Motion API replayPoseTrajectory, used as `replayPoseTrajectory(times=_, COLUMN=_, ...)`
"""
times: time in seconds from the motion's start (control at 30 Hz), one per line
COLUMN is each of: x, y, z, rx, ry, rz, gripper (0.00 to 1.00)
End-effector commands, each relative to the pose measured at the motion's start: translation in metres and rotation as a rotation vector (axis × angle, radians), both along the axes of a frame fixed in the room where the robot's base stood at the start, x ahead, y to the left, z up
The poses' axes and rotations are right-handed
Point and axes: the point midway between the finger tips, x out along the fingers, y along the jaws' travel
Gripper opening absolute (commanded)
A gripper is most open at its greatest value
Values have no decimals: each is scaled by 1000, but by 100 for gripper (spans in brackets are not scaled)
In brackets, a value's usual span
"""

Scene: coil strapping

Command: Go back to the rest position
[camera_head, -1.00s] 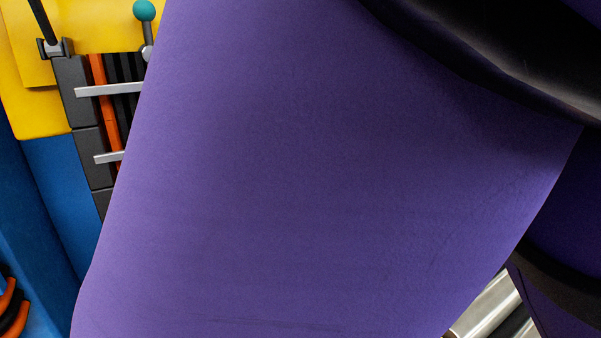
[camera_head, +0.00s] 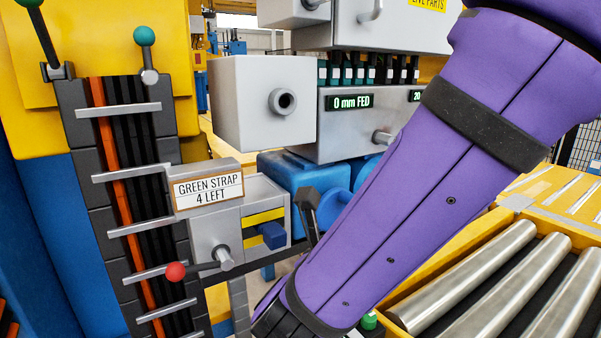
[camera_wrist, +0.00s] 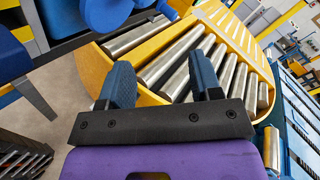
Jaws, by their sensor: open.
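My gripper (camera_wrist: 162,88) shows in the wrist view as two blue-grey fingers set well apart on a black bar. It is open with nothing between the fingers. Beyond it lie the steel rollers of a yellow-framed conveyor (camera_wrist: 92,70), and I see no contact with them. In the head view my purple arm crosses from the upper right to the lower middle, and the fingers are hidden below the frame.
The roller conveyor (camera_head: 398,310) is right of my arm. Left stands a strap rack (camera_head: 98,228) with orange and black strips, beside a sign (camera_head: 208,190) reading "GREEN STRAP 4 LEFT". A red-knobbed lever (camera_head: 176,271) sticks out near it. A grey box (camera_head: 250,100) is behind.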

Motion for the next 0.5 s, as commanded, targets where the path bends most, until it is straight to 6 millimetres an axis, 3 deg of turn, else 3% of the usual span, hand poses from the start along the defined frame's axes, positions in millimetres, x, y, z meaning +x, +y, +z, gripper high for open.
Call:
replayPoseTrajectory(times=0.03, x=4, y=-31, z=7, rx=111, ry=0, rz=-113, gripper=58)
replayPoseTrajectory(times=0.2, x=-3, y=-113, z=16, rx=494, ry=-35, rz=-475, gripper=58)
replayPoseTrajectory(times=0.3, x=-16, y=-151, z=18, rx=723, ry=-88, rz=-688, gripper=58)
replayPoseTrajectory(times=0.5, x=-52, y=-202, z=21, rx=1190, ry=-263, rz=-1098, gripper=58)
